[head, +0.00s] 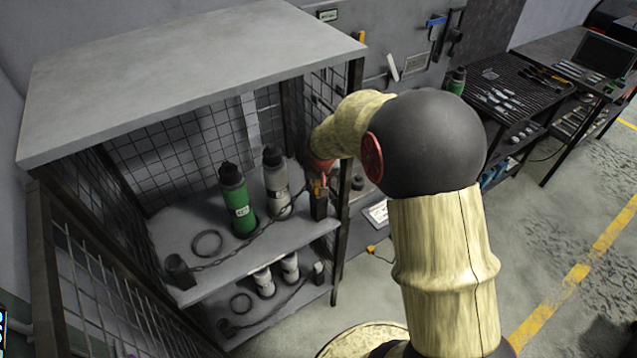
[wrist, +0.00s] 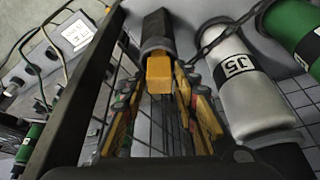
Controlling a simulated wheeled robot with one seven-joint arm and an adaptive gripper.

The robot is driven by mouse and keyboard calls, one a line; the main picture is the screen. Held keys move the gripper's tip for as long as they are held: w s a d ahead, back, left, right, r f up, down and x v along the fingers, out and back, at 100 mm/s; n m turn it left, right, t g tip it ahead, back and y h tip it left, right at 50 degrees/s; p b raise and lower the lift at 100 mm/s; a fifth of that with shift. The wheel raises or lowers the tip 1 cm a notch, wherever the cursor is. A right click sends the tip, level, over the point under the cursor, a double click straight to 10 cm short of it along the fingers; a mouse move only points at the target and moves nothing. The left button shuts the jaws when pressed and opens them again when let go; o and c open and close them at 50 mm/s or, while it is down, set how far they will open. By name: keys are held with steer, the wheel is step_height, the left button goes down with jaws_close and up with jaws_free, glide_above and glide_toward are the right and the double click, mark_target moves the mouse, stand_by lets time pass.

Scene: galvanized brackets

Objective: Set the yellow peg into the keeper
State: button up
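The yellow peg (wrist: 159,74) shows in the wrist view as a square-ended block, end-on to me. The keeper (wrist: 156,38) is a dark upright holder with a grey collar, and the peg lines up with its collar; how deep the peg sits is hidden. In the head view the keeper (head: 319,207) stands at the front right corner of the upper shelf. My gripper (wrist: 160,82) has its orange fingers on both sides of the peg, very close to it; whether they touch it is unclear. My gripper (head: 319,187) is small and partly hidden in the head view.
A chain (head: 245,240) runs from the keeper across the shelf to a dark cup (head: 179,271). A green bottle (head: 238,202) and a silver bottle (head: 276,182) stand close to the keeper's left. A dark post (wrist: 85,90) stands close beside my gripper. The cabinet top (head: 190,70) overhangs the shelf.

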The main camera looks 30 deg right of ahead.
steer(key=o, duration=0.3)
steer(key=v, duration=1.2)
stand_by(0.3)
steer(key=s+a+r+n+b, duration=0.1)
steer(key=s+a+r, duration=0.1)
steer(key=s+a, duration=0.3)
steer(key=s+a+r+n+t+y+b, duration=0.1)
steer(key=s+a, duration=0.3)
steer(key=s, duration=0.6)
steer(key=s+a+r+n+b, duration=0.2)
steer(key=s+a, duration=0.3)
steer(key=s, duration=0.3)
steer(key=shift+s+a+r+n+t+y+b, duration=0.3)
steer(key=shift+r+y, duration=0.1)
steer(key=shift+r, duration=0.4)
